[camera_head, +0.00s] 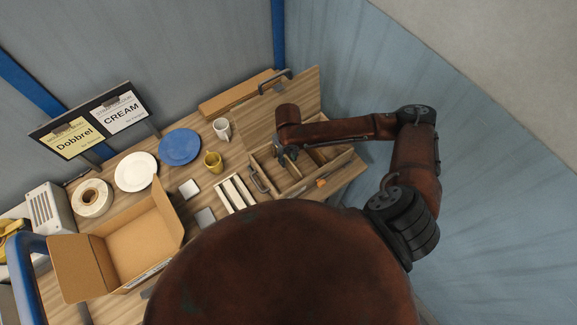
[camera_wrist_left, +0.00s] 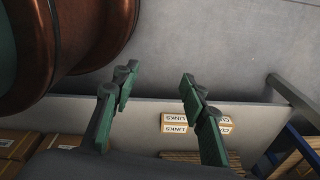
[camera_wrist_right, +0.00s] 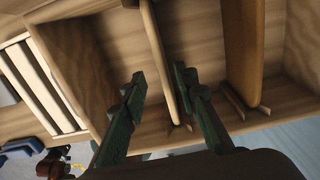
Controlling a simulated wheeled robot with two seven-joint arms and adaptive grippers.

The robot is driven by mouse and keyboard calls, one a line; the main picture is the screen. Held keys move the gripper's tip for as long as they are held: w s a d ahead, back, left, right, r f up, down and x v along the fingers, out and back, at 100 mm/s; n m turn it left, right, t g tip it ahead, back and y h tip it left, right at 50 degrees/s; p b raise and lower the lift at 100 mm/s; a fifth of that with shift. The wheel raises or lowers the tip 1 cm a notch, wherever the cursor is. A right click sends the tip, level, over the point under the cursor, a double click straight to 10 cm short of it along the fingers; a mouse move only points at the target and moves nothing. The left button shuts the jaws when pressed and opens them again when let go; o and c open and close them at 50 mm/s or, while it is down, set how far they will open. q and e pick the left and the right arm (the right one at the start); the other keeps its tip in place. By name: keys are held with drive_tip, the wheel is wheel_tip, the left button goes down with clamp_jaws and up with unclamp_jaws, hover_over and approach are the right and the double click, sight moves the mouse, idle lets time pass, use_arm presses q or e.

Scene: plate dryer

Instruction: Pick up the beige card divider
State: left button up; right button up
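A beige divider (camera_wrist_right: 157,55) stands upright in an open wooden box (camera_wrist_right: 80,50) in the right wrist view. A second, browner divider (camera_wrist_right: 243,50) stands to its right. My right gripper (camera_wrist_right: 158,90) is open, its two green fingers on either side of the beige divider, with a gap showing on at least the left side. In the head view my right gripper (camera_head: 287,155) is over the wooden box (camera_head: 325,178), and the arm hides part of it. My left gripper (camera_wrist_left: 157,82) is open and empty, away from the table.
An open cardboard box (camera_head: 140,240) is further left. My own body covers the front.

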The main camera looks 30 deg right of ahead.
sight(289, 165)
drive_tip(key=f, duration=0.2)
drive_tip(key=f+p, duration=0.1)
drive_tip(key=f, duration=0.4)
drive_tip(key=shift+w+d+f+p, duration=0.2)
drive_tip(key=shift+w+d+p, duration=0.05)
drive_tip(key=shift+p, duration=0.15)
use_arm(q)
drive_tip(key=shift+w+r, duration=0.6)
drive_tip(key=shift+r, duration=0.3)
use_arm(e)
drive_tip(key=shift+c, duration=0.5)
use_arm(q)
drive_tip(key=shift+s+a, duration=0.1)
use_arm(e)
clamp_jaws()
